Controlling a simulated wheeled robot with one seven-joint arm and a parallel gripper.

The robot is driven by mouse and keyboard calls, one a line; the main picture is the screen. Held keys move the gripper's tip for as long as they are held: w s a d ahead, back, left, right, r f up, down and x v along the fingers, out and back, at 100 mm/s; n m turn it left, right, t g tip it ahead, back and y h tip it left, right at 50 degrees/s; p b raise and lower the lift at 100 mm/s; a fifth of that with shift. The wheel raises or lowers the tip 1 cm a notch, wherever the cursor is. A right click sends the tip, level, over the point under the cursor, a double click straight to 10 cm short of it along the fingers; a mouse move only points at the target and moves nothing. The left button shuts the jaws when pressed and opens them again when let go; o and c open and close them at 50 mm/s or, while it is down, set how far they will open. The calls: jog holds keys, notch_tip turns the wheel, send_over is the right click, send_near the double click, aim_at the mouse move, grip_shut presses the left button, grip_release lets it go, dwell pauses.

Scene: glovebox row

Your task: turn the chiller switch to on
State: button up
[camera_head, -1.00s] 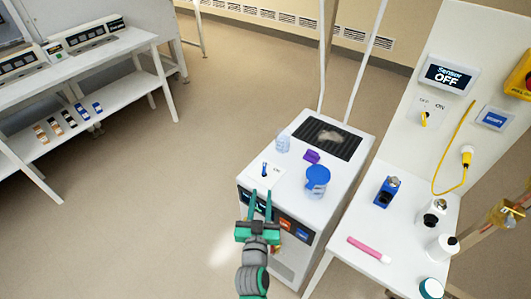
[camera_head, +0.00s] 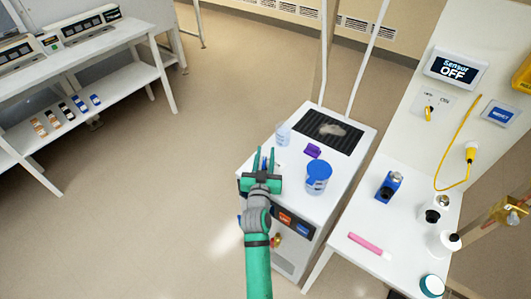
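A white cabinet (camera_head: 300,205), which looks like the chiller, stands in the middle with a black grille on top. A small switch with a blue lever (camera_head: 264,164) is at the top's front left; its plate is mostly hidden by my gripper. My gripper (camera_head: 266,156) is open over that corner, with one green finger on each side of the lever as seen from here. I cannot tell whether a finger touches it. The lever's setting cannot be read now.
On the cabinet top are a clear cup (camera_head: 283,134), a purple block (camera_head: 313,151) and a blue-lidded jar (camera_head: 318,178). At right, a wall panel has a yellow switch (camera_head: 429,113) below a "Sensor OFF" display (camera_head: 455,70). A bench (camera_head: 400,235) holds bottles.

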jog(key=shift+w, duration=0.5)
grip_shut()
jog(key=shift+d+m+h, duration=0.15)
jog(key=shift+m+h, duration=0.25)
jog(key=shift+h, duration=0.3)
jog(key=shift+s+d+m+g+h, duration=0.15)
jog(key=shift+m+g+h, duration=0.1)
jog(key=shift+m+h, duration=0.35)
jog(key=shift+w+d+m+g+h, duration=0.15)
jog(key=shift+m+g+h, duration=0.15)
jog(key=shift+h, duration=0.5)
jog(key=shift+s+d+m+g+h, duration=0.15)
jog(key=shift+m+g+h, duration=0.2)
jog(key=shift+h, duration=0.35)
jog(key=shift+s+d+m+g+h, duration=0.1)
jog(key=shift+d+m+g+h, duration=0.2)
jog(key=shift+m+h, duration=0.4)
jog(key=shift+s+d+m+g+h, duration=0.1)
jog(key=shift+m+g+h, duration=0.4)
jog(key=shift+h, duration=0.3)
jog(key=shift+d, duration=0.1)
